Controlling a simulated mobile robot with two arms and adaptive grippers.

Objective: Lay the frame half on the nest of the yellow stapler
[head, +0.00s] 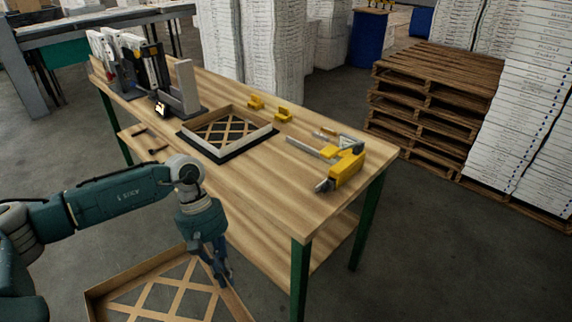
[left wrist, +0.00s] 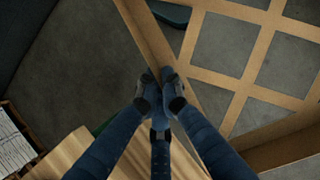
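The frame half (head: 150,262), a brown cardboard frame with a diagonal lattice, hangs in front of the table at the bottom of the head view. My left gripper (head: 222,278) is shut on its side wall. In the left wrist view the two fingertips (left wrist: 161,92) close on the wall of the frame half (left wrist: 235,84). On the table, a black base (head: 233,157) carries a light-walled square with a brown lattice inside. A yellow tool with grey bars, apparently the yellow stapler (head: 347,168), lies near the table's right end. My right gripper is out of view.
The wooden table (head: 270,195) has clear room at its front and right. Two small yellow pieces (head: 255,102) (head: 283,114) sit behind the black base. A grey upright block (head: 187,86) and a rack of panels (head: 130,62) stand at the left. Pallets (head: 425,105) stand beyond.

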